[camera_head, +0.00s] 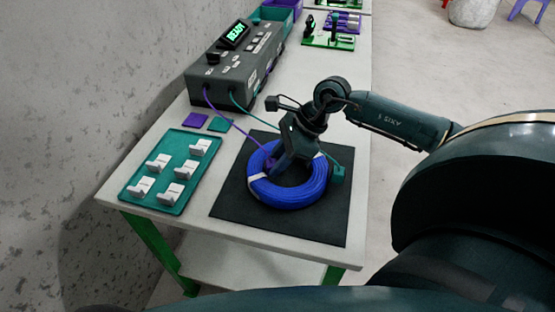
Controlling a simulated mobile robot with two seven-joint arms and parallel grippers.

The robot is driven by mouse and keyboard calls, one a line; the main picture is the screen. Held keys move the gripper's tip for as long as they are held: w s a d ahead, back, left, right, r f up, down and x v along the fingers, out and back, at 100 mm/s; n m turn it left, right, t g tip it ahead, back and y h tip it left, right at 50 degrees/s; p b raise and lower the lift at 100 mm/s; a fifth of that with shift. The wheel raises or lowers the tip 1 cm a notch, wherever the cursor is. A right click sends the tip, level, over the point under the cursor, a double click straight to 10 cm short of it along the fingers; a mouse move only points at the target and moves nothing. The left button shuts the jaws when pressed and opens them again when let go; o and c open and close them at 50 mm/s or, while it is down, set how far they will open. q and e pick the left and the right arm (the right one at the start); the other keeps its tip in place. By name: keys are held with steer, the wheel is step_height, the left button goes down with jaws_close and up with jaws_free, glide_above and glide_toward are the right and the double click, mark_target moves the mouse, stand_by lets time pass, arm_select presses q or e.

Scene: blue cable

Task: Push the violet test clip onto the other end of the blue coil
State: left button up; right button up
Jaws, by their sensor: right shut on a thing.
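The blue coil (290,194) lies flat on a black mat (231,199), with light bands around it. My right gripper (272,164) reaches down over the coil's far left part, shut on the violet test clip (269,163). The clip is at the coil's far left rim, and the fingers partly hide it. I cannot tell whether it is seated on a cable end. A violet lead runs from it to the grey tester. A teal clip (338,174) sits at the coil's right edge, with a teal lead. My left gripper is not in view.
The grey tester (231,69) with a lit green display stands behind the mat. A teal tray (131,192) with several white pieces lies at the left. Violet and teal squares (193,120) lie near the tester. Bins and green fixtures (327,41) are farther back.

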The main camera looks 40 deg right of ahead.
steer(key=shift+f, duration=0.15)
stand_by(0.5)
steer(key=o, duration=0.6)
steer(key=shift+o, duration=0.3)
steer(key=o, duration=0.5)
steer(key=shift+w+r, duration=0.1)
steer(key=shift+r, duration=0.6)
step_height(320, 180, up, 6)
steer(key=p, duration=0.3)
steer(key=shift+f, duration=0.2)
